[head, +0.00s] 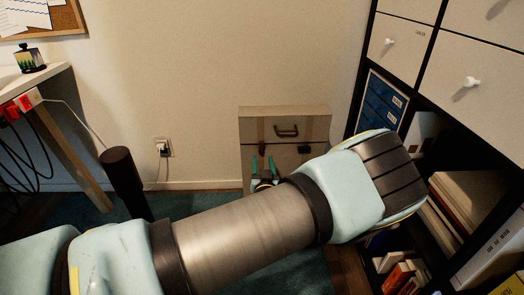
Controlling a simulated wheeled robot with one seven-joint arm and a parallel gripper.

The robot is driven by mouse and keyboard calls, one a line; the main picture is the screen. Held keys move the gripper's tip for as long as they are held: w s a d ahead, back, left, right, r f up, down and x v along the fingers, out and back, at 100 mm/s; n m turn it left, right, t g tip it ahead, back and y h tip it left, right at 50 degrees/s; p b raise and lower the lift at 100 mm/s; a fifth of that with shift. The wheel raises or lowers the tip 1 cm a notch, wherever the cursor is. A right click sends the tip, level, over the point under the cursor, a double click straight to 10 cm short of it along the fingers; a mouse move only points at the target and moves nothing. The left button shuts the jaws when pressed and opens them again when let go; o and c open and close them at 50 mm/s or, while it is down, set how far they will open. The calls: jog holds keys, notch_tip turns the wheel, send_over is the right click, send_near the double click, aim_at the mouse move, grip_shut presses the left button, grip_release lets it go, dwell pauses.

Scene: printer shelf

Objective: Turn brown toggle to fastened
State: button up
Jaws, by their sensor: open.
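A beige case (318,126) stands on the floor against the wall, with a dark handle (287,131) on its upper front. A brown strap-like strip (261,131) runs down its left side, and a small dark latch (304,149) sits at the right, near the lid seam. I cannot tell which of these is the brown toggle or how it is set. My gripper (263,162) is open, with two green fingers apart and pointing up in the picture, in front of the case's lower left. No object shows between the fingers. My gripper and arm hide the lower case.
A black shelf unit with white drawers (450,55) and books (398,275) stands at the right, close to my arm. A desk (42,78) with cables is at the left. A wall socket (163,147) has a plug in it.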

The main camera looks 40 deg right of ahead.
aim_at(262, 145)
jog(key=x, duration=0.7)
jog(key=shift+w+d+b, duration=0.3)
jog(key=shift+b, duration=0.05)
grip_shut()
